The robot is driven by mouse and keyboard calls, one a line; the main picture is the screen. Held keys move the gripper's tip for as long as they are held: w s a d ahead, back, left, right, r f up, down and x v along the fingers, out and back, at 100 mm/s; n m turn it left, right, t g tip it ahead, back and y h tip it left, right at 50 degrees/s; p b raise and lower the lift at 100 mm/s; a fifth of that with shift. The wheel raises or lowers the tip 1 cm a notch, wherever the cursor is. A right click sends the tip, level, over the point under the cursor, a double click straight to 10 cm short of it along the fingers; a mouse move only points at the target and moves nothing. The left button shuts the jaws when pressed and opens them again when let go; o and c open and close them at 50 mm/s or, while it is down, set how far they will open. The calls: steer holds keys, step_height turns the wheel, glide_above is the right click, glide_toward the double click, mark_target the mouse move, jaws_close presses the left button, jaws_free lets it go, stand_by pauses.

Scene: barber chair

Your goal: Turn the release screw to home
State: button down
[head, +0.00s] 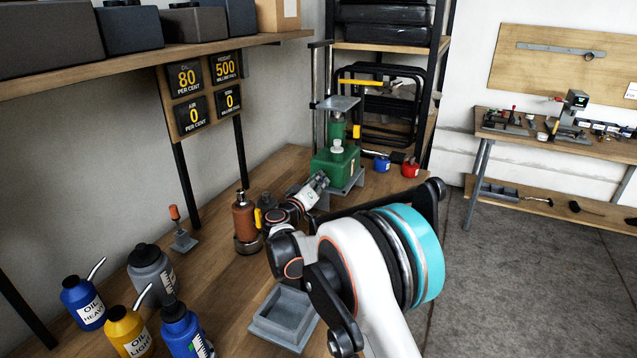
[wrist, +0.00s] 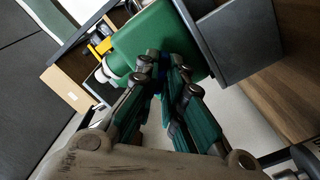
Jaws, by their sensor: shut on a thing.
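The green jack body (head: 335,165) stands on a grey base at the back of the bench, with a white cap on top. A green cylinder (head: 337,130) rises behind it under a grey plate. My gripper (head: 321,181) reaches the jack's near lower side. In the wrist view my gripper (wrist: 162,62) has its teal fingers close together, tips against the green body (wrist: 150,42). It is shut on the release screw, which the fingertips hide in both views. I cannot see which way the screw is turned.
An orange-brown bottle (head: 245,222) stands close left of my arm. Oil bottles (head: 130,330) and a grey tray (head: 284,318) are nearer. Blue (head: 382,163) and red (head: 410,168) pots stand right of the jack.

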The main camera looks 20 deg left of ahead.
steer(key=shift+f+m, duration=0.1)
steer(key=shift+m, duration=4.1)
steer(key=c, duration=1.7)
jaws_free()
steer(key=shift+s, duration=0.1)
steer(key=s, duration=1.2)
steer(key=shift+a, duration=0.45)
